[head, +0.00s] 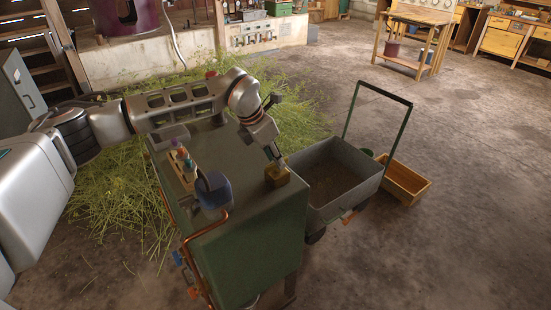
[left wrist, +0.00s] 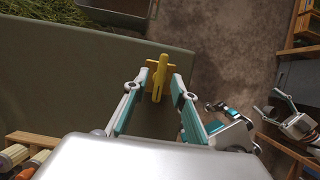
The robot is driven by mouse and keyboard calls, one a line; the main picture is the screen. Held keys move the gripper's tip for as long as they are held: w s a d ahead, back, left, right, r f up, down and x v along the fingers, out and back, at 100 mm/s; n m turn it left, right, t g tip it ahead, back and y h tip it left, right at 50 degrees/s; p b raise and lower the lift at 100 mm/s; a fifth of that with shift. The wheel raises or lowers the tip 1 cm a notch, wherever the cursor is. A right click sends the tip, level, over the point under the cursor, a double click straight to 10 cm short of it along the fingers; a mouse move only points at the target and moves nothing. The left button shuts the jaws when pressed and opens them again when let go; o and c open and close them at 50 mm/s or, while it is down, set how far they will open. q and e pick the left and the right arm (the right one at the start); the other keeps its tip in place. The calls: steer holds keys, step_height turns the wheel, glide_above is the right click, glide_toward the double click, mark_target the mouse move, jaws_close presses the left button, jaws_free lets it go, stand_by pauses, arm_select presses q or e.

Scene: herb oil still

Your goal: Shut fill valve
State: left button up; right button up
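The fill valve appears to be the yellow fitting (head: 277,177) on the right end of the green cabinet's top. In the left wrist view it shows as a yellow handle (left wrist: 158,76) over a wider yellow body. My left gripper (head: 276,157) is just above it in the head view. In the left wrist view its two fingers (left wrist: 161,80) are apart, with the handle between them. I cannot tell whether either finger touches it. A grey and teal gripper, seemingly my right one (left wrist: 278,105), is small at the right of the left wrist view; its opening is unclear.
The green cabinet (head: 245,262) carries a blue container (head: 213,190) and a small rack of bottles (head: 183,163). A grey cart (head: 345,197) stands close on the right, with a wooden crate (head: 405,182) behind it. Cut herbs (head: 110,190) lie around.

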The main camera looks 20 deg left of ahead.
arm_select(q)
steer(key=shift+w+d+f, duration=0.1)
steer(key=shift+w+f, duration=0.05)
steer(key=shift+f, duration=0.3)
steer(key=shift+c, duration=0.2)
jaws_close()
